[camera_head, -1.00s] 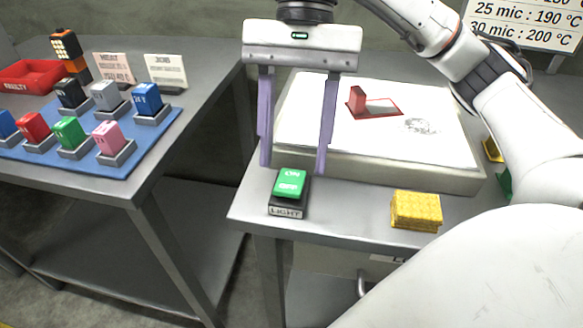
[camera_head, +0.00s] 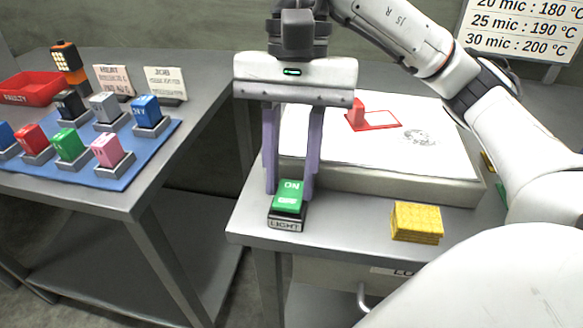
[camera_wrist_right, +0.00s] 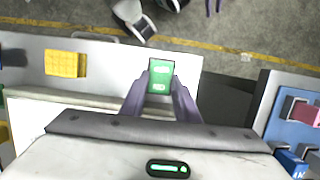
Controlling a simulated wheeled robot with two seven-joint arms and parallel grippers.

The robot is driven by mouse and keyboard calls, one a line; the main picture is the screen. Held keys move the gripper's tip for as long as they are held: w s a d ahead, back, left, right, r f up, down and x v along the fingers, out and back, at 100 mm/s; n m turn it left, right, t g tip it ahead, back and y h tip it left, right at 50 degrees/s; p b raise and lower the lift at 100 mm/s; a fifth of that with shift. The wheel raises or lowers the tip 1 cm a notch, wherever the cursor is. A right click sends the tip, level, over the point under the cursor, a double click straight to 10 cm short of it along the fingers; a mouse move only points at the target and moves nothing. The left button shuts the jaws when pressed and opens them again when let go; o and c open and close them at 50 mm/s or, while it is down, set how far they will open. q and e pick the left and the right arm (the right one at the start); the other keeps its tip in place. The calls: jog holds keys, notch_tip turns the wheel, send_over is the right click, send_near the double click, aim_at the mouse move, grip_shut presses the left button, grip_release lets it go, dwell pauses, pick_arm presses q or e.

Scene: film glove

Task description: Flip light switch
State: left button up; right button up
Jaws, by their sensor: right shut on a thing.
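The light switch is a green rocker (camera_head: 289,200) marked ON on a dark base labelled LIGHT (camera_head: 286,225), near the left front corner of the bench. It also shows in the right wrist view (camera_wrist_right: 160,76). My right gripper (camera_head: 290,190) comes down from above and behind it, with its two purple fingers drawn in at the rocker's left and right sides. It is shut on the rocker, near its far end. The fingers also show in the right wrist view (camera_wrist_right: 160,98). The lower marking on the rocker is hard to read. My left gripper is out of view.
A yellow block (camera_head: 417,222) lies right of the switch. Behind is a pale raised platform (camera_head: 375,150) with a red piece (camera_head: 357,114). Across a gap, the left table has a blue mat (camera_head: 125,168) with several coloured blocks and a red tray (camera_head: 30,88).

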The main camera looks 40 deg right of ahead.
aim_at(290, 191)
jog(key=shift+s+a+r+t+h+p, duration=0.15)
jog(key=shift+r+t+h+p, duration=0.15)
jog(key=shift+t+h+p, duration=0.15)
jog(key=shift+s+a+f+t+h, duration=0.1)
jog(key=shift+a+f+t+h, duration=0.05)
jog(key=shift+t+h, duration=0.35)
jog(key=shift+f, duration=0.1)
jog(key=o, duration=1)
jog(key=shift+o, duration=0.2)
notch_tip(290, 191, up, 10)
jog(key=p, duration=0.4)
